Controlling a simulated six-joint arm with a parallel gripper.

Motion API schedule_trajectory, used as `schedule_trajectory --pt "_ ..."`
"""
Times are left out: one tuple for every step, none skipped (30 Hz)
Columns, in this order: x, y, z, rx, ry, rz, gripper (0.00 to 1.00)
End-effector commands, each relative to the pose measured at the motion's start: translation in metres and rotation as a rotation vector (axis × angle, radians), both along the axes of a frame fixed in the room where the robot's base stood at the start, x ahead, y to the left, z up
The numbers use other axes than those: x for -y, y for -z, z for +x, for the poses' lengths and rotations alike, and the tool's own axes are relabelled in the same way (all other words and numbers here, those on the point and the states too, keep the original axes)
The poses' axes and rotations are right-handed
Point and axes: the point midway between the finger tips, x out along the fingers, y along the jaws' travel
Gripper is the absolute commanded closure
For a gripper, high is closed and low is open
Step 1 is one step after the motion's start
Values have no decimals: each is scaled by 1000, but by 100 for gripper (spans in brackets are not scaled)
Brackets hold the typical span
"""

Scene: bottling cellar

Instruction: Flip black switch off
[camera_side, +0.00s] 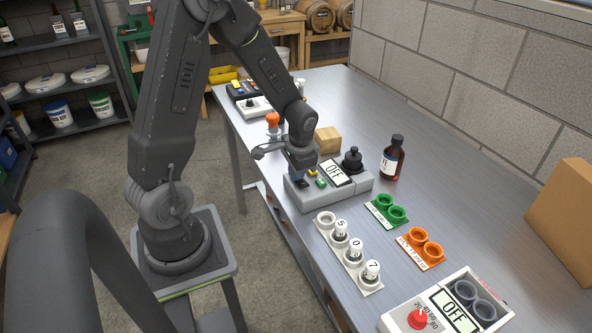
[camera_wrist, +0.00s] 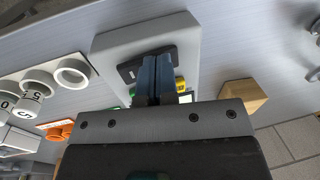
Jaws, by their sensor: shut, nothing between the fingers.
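A grey control box (camera_side: 358,187) stands mid-table. My gripper (camera_side: 297,182) is shut and empty, pointing down over the near-left end of the box. In the wrist view its blue fingers (camera_wrist: 155,80) lie over a black switch plate (camera_wrist: 128,73) on the box (camera_wrist: 140,35), beside the yellow button (camera_wrist: 180,84). The fingers hide the switch lever, so its position and any contact cannot be told.
A rack with numbered white caps (camera_side: 325,221), green cups (camera_side: 386,208), orange cups (camera_side: 421,246) and a red-knob box (camera_side: 395,319) lie toward the front. A brown bottle (camera_side: 392,158) and a wooden block (camera_side: 327,140) stand near the box. The table's right side is mostly clear.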

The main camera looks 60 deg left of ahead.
Motion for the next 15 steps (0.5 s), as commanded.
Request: schedule_trajectory --pt "3 -1 0 1 1 0 100" --pt "4 -2 0 1 2 0 100" --pt "6 -2 0 1 2 0 100" --pt "7 -3 0 1 2 0 100" --pt "8 -3 0 1 2 0 100" --pt "9 -3 0 1 1 0 100" --pt "9 -4 0 1 1 0 100" --pt "9 -4 0 1 0 0 100" --pt "9 -4 0 1 0 0 100" --pt "9 -4 0 1 0 0 100" --pt "9 -4 0 1 0 0 100" --pt "9 -4 0 1 0 0 100" --pt "9 -4 0 1 0 0 100" --pt "9 -4 0 1 0 0 100" --pt "9 -4 0 1 0 1 100"
